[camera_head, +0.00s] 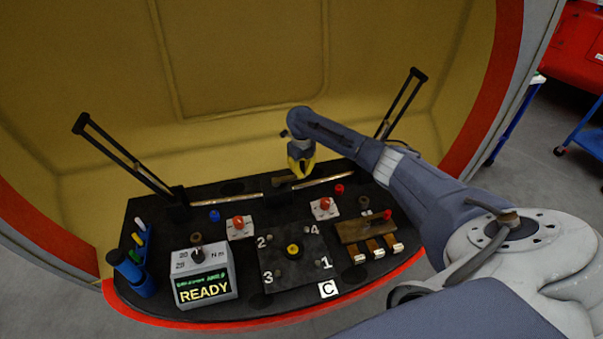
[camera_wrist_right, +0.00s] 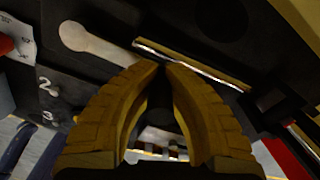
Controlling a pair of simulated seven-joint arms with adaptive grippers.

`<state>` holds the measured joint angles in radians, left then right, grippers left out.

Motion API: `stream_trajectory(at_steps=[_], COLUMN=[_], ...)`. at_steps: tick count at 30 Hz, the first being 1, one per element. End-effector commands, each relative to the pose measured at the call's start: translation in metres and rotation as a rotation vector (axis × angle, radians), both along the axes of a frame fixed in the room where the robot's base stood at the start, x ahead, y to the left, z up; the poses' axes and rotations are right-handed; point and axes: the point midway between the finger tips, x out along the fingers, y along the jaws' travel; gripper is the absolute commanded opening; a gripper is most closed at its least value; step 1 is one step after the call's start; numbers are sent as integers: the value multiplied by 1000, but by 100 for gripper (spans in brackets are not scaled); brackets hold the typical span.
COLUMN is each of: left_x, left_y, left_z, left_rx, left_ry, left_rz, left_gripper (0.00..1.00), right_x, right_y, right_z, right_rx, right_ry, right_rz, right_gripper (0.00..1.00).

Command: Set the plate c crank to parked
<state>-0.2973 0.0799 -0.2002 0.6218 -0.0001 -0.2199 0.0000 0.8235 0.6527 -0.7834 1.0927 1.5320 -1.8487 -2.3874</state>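Plate C (camera_head: 297,263) is a dark square plate with white numbers 1 to 4, a yellow-centred hub (camera_head: 293,250) and a white C label (camera_head: 328,289) beside it. I cannot pick out its crank with certainty. A pale bar with a rounded end (camera_wrist_right: 76,36) runs toward my fingertips in the right wrist view; a tan piece (camera_head: 283,180) shows left of the gripper in the head view. My right gripper (camera_head: 302,174), with yellow fingers, is over the console's back part, behind plate C. Its fingertips (camera_wrist_right: 166,66) come together with nothing clearly held. My left gripper is out of view.
A grey box reading READY (camera_head: 203,287) and blue cylinders (camera_head: 131,267) stand at the left. Two white blocks with red knobs (camera_head: 240,228) sit behind plate C. A brown block with levers (camera_head: 366,230) is at the right. Tall black-framed posts (camera_head: 405,95) rise at the back.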

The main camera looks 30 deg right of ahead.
Motion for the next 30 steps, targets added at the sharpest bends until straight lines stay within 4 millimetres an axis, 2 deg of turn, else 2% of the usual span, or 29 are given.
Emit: stream_trajectory(at_steps=[12,13,22,30], left_x=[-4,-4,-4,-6], left_y=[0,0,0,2], left_z=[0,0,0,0], left_rx=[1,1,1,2], left_ry=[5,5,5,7], left_rz=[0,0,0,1], left_gripper=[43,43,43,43], right_x=[3,3,2,1], right_y=[-1,-1,-1,-1], right_z=[3,3,1,2], right_rx=[-2,-2,-1,-1], right_ry=[-8,-8,-4,-3], right_rz=[-5,-5,-2,-1], right_gripper=[0,8,43,43])
